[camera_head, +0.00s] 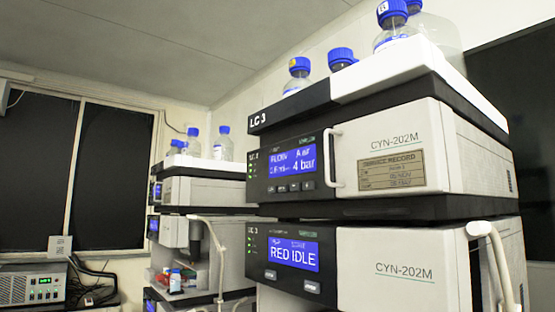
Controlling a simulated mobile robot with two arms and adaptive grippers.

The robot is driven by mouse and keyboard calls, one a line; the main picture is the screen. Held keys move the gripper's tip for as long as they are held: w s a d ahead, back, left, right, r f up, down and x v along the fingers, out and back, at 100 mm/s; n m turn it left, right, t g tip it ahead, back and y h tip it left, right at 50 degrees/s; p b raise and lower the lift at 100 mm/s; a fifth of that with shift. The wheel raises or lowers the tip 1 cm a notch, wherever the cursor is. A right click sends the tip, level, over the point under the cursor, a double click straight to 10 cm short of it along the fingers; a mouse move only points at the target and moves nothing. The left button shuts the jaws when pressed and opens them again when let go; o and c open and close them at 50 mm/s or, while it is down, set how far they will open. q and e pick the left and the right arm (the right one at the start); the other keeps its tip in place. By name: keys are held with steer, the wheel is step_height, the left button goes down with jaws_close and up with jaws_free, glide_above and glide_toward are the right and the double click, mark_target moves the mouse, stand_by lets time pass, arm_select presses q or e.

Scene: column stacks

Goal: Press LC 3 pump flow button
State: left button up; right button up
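The LC 3 stack stands at the right, with the label "LC 3" (258,119) on its dark top edge. Its upper module (375,150) has a blue screen (293,160) that reads "4 bar" and a first word that looks like "FLOW". A row of several small buttons (289,187) sits just below this screen. Their labels are too small to read, so I cannot tell which is the flow button. Neither of my grippers is in view.
A white vertical handle (331,158) sticks out right of the upper buttons. Blue-capped bottles (298,72) stand on the white top tray (390,65). A second stack (190,190) stands further back left. A curved white handle or tube (491,250) is at the lower right.

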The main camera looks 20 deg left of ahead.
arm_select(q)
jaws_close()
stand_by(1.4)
